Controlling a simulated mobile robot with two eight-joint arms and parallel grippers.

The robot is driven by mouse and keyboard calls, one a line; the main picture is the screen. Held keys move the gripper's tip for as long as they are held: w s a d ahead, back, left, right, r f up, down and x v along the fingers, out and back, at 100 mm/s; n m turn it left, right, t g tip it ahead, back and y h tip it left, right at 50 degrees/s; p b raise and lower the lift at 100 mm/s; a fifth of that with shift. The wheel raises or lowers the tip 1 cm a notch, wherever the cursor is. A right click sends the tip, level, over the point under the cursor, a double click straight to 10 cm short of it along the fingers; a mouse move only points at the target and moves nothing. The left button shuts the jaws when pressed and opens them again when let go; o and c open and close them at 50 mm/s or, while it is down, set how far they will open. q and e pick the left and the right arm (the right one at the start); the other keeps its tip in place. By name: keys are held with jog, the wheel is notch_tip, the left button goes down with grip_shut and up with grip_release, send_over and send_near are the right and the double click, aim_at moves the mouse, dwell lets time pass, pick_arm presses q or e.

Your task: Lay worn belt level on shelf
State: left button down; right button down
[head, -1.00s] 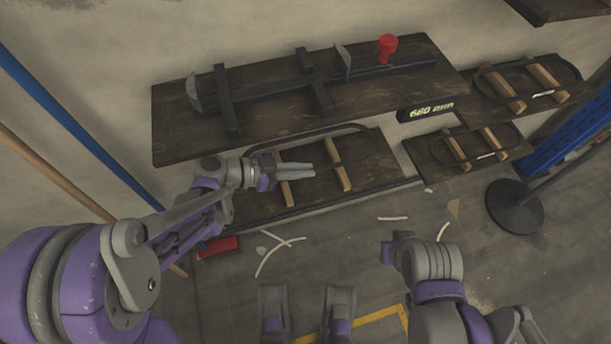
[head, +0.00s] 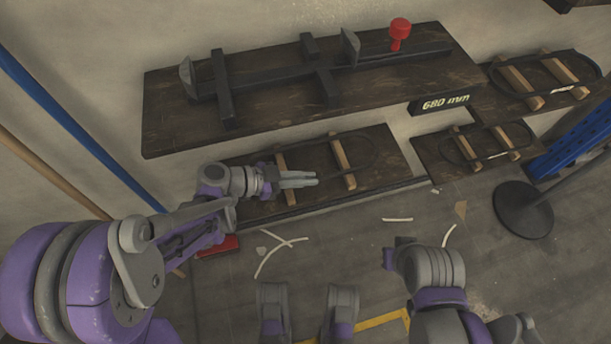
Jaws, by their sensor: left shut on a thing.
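The worn belt (head: 373,151) is a thin dark loop at the lower middle shelf (head: 393,171). It lies about level across two pale wooden battens, the left one (head: 281,163) and the right one (head: 343,165). My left gripper (head: 309,179) reaches in from the left, low over the shelf between the battens. It is shut on the belt's near side; its fingers hide part of that side. Whether the belt touches both battens all along cannot be told. My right gripper (head: 389,253) is away from the shelf, over the floor, and its jaws are not clear.
Above is a wider shelf with a dark bar gauge (head: 290,83) and a red-knobbed piece (head: 400,32). A sign reads 680 mm (head: 446,103). Two shelves with looped belts are at right. A post base (head: 522,209) and pale strips (head: 280,242) are on the floor.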

pick_arm(q)
jog(key=c, duration=0.9)
grip_release()
jog(key=p+v, duration=0.2)
jog(key=v, duration=0.8)
jog(key=shift+s+a+r, duration=0.15)
jog(key=shift+a+r, duration=0.05)
jog(key=shift+a, duration=0.15)
